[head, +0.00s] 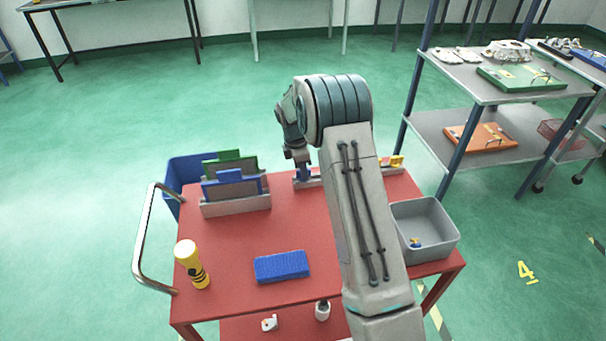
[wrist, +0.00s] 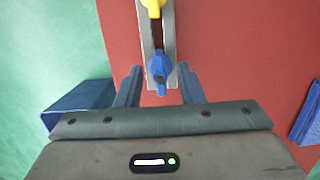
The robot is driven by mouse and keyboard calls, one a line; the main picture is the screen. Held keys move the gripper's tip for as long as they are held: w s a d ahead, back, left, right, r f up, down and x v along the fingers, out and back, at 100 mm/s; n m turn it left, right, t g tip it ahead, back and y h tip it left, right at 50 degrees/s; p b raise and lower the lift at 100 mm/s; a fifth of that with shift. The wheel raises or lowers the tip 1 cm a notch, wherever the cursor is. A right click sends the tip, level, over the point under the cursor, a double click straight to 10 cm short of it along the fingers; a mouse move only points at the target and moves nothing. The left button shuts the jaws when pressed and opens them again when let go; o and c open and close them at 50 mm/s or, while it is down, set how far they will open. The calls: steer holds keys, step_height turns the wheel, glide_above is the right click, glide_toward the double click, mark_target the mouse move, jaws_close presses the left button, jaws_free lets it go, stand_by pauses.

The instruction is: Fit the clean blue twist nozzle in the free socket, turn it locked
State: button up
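In the wrist view a blue twist nozzle (wrist: 160,68) sits at the near end of a narrow grey rail (wrist: 171,40). Its wing runs roughly along the rail. My gripper (wrist: 160,67) is open, one finger on each side of the nozzle, with a visible gap to both. I cannot tell whether the nozzle is locked. A yellow nozzle (wrist: 153,6) is farther along the rail. In the head view my gripper (head: 299,168) is low over the rail (head: 310,184) at the back of the red cart; my arm hides the rail's middle. Yellow shows at its right end (head: 397,161).
On the red cart (head: 225,300) are a grey bin (head: 430,212) with a small blue-and-yellow piece (head: 416,242), a blue pad (head: 282,266), a yellow bottle (head: 192,264) and a rack of panels (head: 235,205). A blue bin (head: 180,178) is at left. Shelves stand right.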

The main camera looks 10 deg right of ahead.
jaws_close()
